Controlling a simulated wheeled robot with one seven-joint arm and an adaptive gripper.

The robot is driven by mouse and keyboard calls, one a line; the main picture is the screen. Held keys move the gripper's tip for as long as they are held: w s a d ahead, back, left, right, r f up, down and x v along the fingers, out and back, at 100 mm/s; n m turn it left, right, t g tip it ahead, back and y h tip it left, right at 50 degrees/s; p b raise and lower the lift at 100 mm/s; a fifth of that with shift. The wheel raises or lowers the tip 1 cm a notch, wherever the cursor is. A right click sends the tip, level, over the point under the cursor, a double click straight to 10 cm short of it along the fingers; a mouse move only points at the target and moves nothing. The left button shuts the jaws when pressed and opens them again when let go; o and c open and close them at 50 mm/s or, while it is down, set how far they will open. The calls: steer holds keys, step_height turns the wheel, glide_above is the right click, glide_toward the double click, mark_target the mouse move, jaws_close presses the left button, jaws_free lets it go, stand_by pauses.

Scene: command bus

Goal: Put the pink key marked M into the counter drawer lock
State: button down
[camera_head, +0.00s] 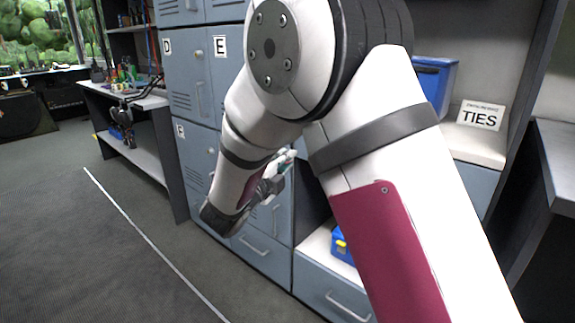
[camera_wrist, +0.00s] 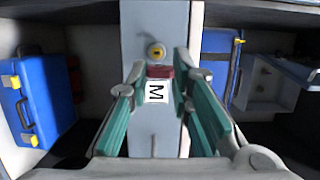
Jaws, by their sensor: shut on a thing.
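In the wrist view the teal fingers of my gripper (camera_wrist: 159,75) are closed about a small dark pink piece (camera_wrist: 160,71), the pink key's visible part. A white label with a black M (camera_wrist: 157,92) shows just below it, turned sideways; I cannot tell whether it is on the key or the panel. A round lock with a yellow centre (camera_wrist: 155,52) is on the grey-blue panel just above the key. Whether the key touches the lock is unclear. In the head view my gripper (camera_head: 280,172) is by the cabinets, partly covered by my arm, and the key cannot be made out.
In the wrist view a blue case (camera_wrist: 40,100) stands left in an open compartment, and another blue case (camera_wrist: 214,62) stands right. The head view shows lockers (camera_head: 190,75), drawers (camera_head: 262,248), a blue bin (camera_head: 436,85) and a TIES sign (camera_head: 481,116). The left floor is clear.

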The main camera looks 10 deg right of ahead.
steer(key=shift+s+d+f+p+x, duration=0.1)
steer(key=shift+p+x, duration=0.05)
steer(key=shift+x, duration=0.7)
steer(key=shift+s+d+f+p+x, duration=0.1)
steer(key=shift+p+x, duration=0.05)
steer(key=shift+x, duration=0.7)
steer(key=shift+s+d+f+p+x, duration=0.1)
steer(key=shift+p+x, duration=0.05)
steer(key=shift+x, duration=0.75)
steer(key=shift+b+x, duration=0.45)
steer(key=shift+x, duration=0.6)
steer(key=shift+s+d, duration=0.15)
steer(key=shift+d, duration=0.05)
steer(key=shift+d+b, duration=0.2)
steer(key=shift+b, duration=0.65)
steer(key=shift+b+x, duration=1.1)
steer(key=shift+x, duration=0.15)
stand_by(0.8)
